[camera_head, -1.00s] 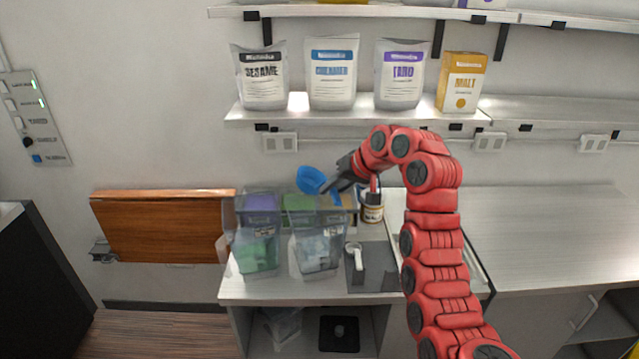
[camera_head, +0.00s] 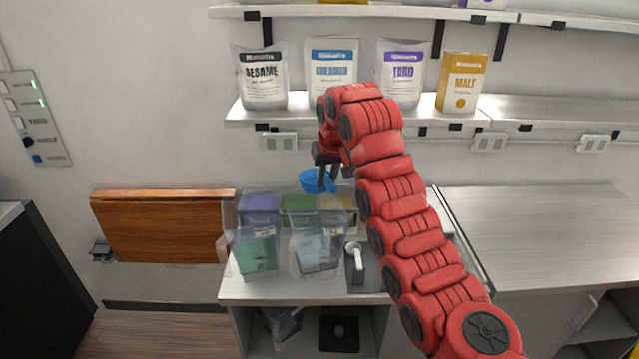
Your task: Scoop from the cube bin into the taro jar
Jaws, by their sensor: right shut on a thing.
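My right gripper (camera_head: 326,172) is shut on a blue scoop (camera_head: 312,181) and holds it just above the back row of bins. The scoop's cup looks upright; its contents cannot be seen. Below it are clear bins: a purple-filled one (camera_head: 260,206), a green one (camera_head: 299,207) and a tan one (camera_head: 338,204) at the back. A green-filled bin (camera_head: 256,250) and a pale, clear bin (camera_head: 316,248) stand in front. I cannot tell which is the cube bin. The taro jar cannot be made out; my right arm covers the counter beside the bins. My left gripper is out of view.
Above, a shelf (camera_head: 300,112) holds sesame, taro (camera_head: 399,72) and malt packs, among others. A wooden panel (camera_head: 160,227) is at left. The counter (camera_head: 530,225) at right is clear.

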